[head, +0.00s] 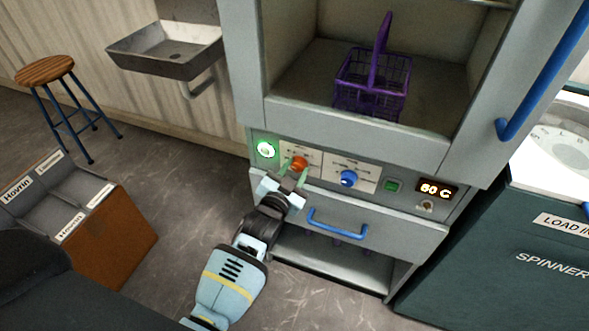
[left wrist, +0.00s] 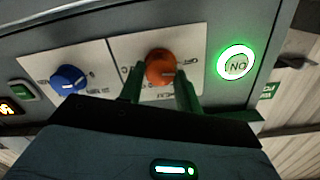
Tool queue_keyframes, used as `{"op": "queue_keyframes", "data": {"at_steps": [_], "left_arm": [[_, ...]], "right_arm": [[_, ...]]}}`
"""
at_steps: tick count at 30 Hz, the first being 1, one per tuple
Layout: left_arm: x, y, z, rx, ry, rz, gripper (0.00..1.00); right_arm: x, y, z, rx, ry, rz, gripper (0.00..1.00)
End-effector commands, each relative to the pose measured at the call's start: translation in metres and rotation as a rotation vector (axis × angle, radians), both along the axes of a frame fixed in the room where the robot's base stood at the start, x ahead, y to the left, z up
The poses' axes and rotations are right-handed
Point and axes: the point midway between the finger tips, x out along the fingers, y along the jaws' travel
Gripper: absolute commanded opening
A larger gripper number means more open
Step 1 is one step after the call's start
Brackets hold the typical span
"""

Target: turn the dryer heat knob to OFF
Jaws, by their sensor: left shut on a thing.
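The dryer (head: 410,205) is a grey cabinet with a control panel below its open chamber. An orange knob (head: 298,164) sits on a white label plate on the panel; it also shows in the left wrist view (left wrist: 160,68). A blue knob (head: 348,178) sits to its right in the head view. My left gripper (head: 293,172) is at the orange knob, with its green fingers on either side, shut on it. My right gripper is not in view.
A lit green round button (head: 265,149), a green switch (head: 393,186) and a "60 C" display (head: 436,189) share the panel. A blue drawer handle (head: 337,225) is just below. A purple basket (head: 371,84) stands in the chamber. A spinner (head: 510,255) stands close at right.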

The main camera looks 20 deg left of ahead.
Motion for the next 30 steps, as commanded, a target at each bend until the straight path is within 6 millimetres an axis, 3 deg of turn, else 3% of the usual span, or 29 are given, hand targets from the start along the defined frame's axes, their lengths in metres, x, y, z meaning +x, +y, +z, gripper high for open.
{"op": "queue_keyframes", "data": {"at_steps": [10,25,26,30], "left_arm": [[0.0002,0.0012,0.0003,-0.119,0.003,0.0,0.11],[0.0,0.001,-0.0003,-0.136,0.005,0.0,0.11],[0.0,0.001,-0.0004,-0.136,0.005,0.0,0.36],[0.0,0.0009,-0.0003,-0.135,0.005,0.0,0.54]], "right_arm": [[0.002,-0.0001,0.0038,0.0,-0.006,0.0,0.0],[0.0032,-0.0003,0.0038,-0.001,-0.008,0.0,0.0],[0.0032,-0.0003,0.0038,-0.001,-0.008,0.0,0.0],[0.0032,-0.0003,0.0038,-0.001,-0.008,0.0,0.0]]}}
